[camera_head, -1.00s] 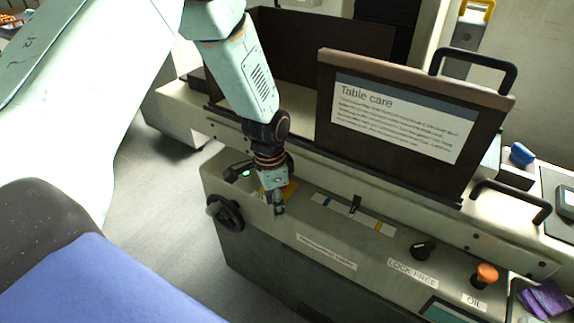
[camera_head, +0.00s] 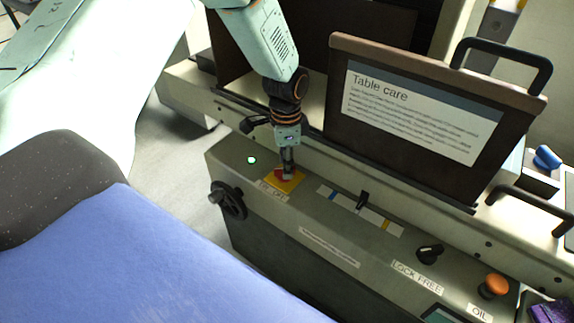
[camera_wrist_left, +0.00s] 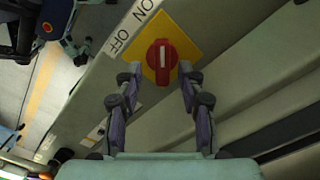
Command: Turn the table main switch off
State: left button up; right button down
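The main switch is a red rotary knob (camera_wrist_left: 162,62) on a square yellow plate (camera_wrist_left: 190,34), with an ON / OFF label (camera_wrist_left: 132,27) beside it in the left wrist view. The knob's pale mark lies roughly up and down in that view. In the head view the yellow plate (camera_head: 296,183) is on the machine's top ledge, with the knob mostly hidden by my gripper. My left gripper (camera_wrist_left: 160,75) is open, one fingertip on each side of the knob; contact cannot be told. It also shows above the plate in the head view (camera_head: 288,174). My right gripper is not in view.
A lit green lamp (camera_head: 252,160) is left of the plate. A slider lever (camera_head: 363,200), a black knob (camera_head: 430,254) and an orange button (camera_head: 493,286) are to the right. A handwheel (camera_head: 228,199) is on the front. The Table care panel (camera_head: 420,120) stands behind.

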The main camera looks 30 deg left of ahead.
pick_arm(q)
jog(key=shift+f, duration=0.5)
jog(key=shift+a+f, duration=0.1)
jog(key=shift+f, duration=0.1)
jog(key=shift+s+a+f, duration=0.1)
jog(key=shift+a, duration=0.3)
jog(key=shift+d, duration=0.4)
jog(key=shift+c, duration=1.3)
jog(key=shift+a, duration=0.15)
grip_shut()
